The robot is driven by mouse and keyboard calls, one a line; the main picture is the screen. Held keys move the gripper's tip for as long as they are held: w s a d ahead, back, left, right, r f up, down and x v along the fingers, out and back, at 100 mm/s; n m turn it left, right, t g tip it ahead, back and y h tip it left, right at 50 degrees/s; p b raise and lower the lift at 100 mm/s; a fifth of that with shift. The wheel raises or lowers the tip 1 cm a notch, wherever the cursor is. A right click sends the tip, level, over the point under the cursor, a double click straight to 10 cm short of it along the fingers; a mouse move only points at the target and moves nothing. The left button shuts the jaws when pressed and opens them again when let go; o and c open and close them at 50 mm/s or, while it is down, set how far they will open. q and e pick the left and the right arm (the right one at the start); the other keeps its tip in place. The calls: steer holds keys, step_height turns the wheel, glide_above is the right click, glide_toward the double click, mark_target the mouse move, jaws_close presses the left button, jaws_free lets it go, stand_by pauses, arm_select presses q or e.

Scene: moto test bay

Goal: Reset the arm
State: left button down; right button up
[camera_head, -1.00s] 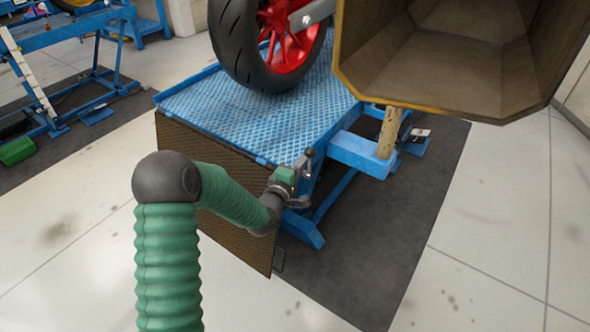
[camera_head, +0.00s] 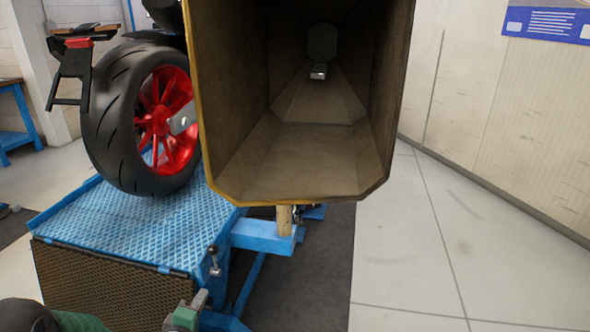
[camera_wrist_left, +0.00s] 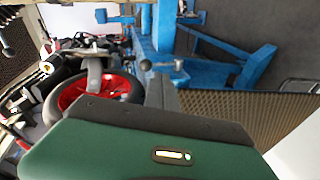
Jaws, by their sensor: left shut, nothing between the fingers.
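My left arm, with a green sleeve and dark joint, comes in at the bottom left of the head view. My left gripper (camera_head: 200,299) has a green and grey body at the bottom edge of that view. It is shut and empty, just below a small lever with a dark knob (camera_head: 213,258) on the blue lift. Its green housing (camera_wrist_left: 150,150) fills the lower part of the left wrist view. My right gripper is not in view.
A blue lift platform (camera_head: 130,225) carries a motorcycle wheel (camera_head: 140,120) with a red rim. A large open brown hood with a yellow edge (camera_head: 290,170) stands in the middle, close to the camera. Pale floor (camera_head: 440,240) at the right is clear.

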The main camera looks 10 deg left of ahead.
arm_select(q)
steer(key=s+d+f+m+g, duration=0.3)
steer(key=s+d+m+g, duration=0.25)
steer(key=s+m, duration=0.3)
steer(key=s+d+f+m+g, duration=0.2)
steer(key=s+d+m+g, duration=0.4)
steer(key=s, duration=0.4)
step_height(320, 180, up, 18)
steer(key=s+m+h+p, duration=0.1)
steer(key=s+p, duration=0.1)
steer(key=p, duration=1.6)
steer(key=shift+r+m+g+p, duration=0.2)
steer(key=shift+m+g+p, duration=0.15)
steer(key=shift+g, duration=0.1)
steer(key=shift+s, duration=0.1)
